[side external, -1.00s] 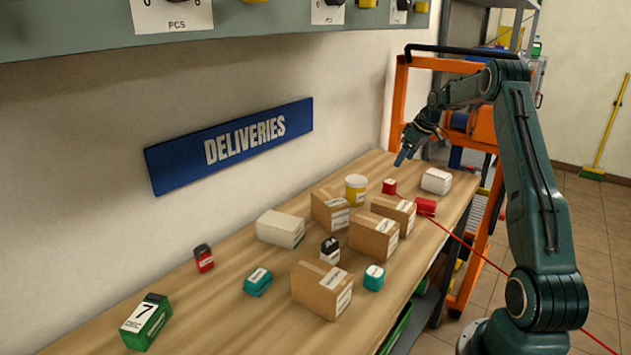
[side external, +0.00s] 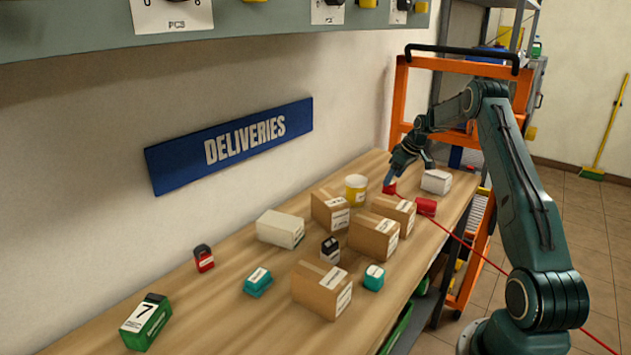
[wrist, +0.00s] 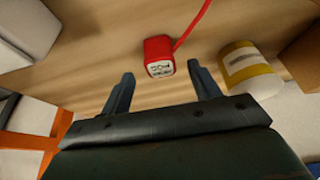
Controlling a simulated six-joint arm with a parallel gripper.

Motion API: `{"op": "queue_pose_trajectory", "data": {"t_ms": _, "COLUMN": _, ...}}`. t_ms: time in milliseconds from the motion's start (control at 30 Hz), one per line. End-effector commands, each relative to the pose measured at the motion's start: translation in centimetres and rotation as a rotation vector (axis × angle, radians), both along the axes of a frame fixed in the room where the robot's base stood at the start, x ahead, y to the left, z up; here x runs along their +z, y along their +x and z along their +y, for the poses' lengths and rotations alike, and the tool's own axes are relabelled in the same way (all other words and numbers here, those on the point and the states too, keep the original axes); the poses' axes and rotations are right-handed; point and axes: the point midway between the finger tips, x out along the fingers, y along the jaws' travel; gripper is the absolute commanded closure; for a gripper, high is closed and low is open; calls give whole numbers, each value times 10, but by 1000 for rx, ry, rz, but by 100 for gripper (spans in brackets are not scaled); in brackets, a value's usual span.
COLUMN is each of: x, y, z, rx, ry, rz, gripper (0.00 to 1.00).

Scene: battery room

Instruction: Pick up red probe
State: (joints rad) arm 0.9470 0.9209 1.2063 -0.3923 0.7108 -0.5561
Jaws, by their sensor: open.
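The red probe (side external: 389,189) is a small red block on the far part of the wooden bench, with a thin red cable. In the wrist view the red probe (wrist: 158,54) shows a white label, and its cable runs up and to the right. My gripper (side external: 391,179) is lowered close above the probe. In the wrist view my gripper (wrist: 161,71) is open and empty, its fingertips spread to either side of the probe's near end. The probe lies mostly beyond the tips; I cannot tell whether a finger touches it.
Another red item (side external: 426,206) lies near the bench edge. Cardboard boxes (side external: 374,237) crowd the middle. The red cable (side external: 480,252) runs off the bench.

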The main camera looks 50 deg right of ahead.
Motion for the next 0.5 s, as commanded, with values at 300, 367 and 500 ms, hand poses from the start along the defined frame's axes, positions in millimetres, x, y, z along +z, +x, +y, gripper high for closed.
{"op": "queue_pose_trajectory", "data": {"t_ms": 300, "x": -32, "y": 13, "z": 0, "rx": 2, "ry": 0, "rz": 1, "gripper": 38}}
{"op": "queue_pose_trajectory", "data": {"t_ms": 367, "x": -35, "y": 14, "z": 0, "rx": 2, "ry": 0, "rz": 1, "gripper": 38}}
{"op": "queue_pose_trajectory", "data": {"t_ms": 500, "x": -37, "y": 15, "z": 0, "rx": 1, "ry": 0, "rz": 1, "gripper": 38}}
